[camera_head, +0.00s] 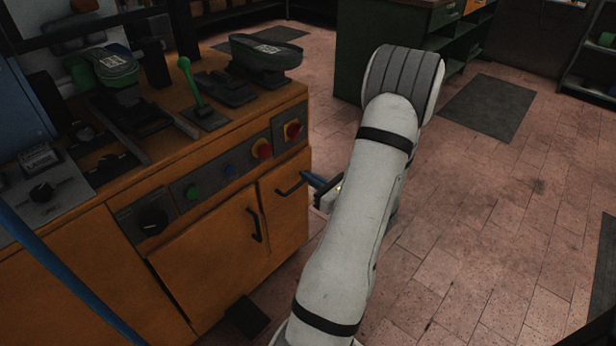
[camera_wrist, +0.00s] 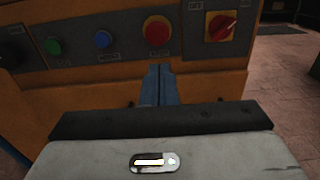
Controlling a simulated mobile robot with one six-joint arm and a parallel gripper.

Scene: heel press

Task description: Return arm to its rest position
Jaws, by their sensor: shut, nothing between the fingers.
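My arm reaches up through the middle of the head view, bent at a grey ribbed elbow. My gripper (camera_head: 313,180) shows only in part at the left of the arm, its blue fingers pointing left toward the front of the orange machine (camera_head: 205,258). In the wrist view the blue fingers (camera_wrist: 160,72) are together and empty, in front of the machine's control panel, below the red round button (camera_wrist: 157,31). Whether the fingertips touch the machine cannot be told. The rest of the gripper is hidden behind the arm in the head view.
The machine's panel carries green and blue buttons and a red-yellow rotary switch (camera_wrist: 221,26). A green lever (camera_head: 190,80) stands on its top beside shoe-shaped forms. A black door handle (camera_head: 254,225) sticks out of its front. A dark green cabinet (camera_head: 375,40) stands behind. Tiled floor (camera_head: 480,220) at right is open.

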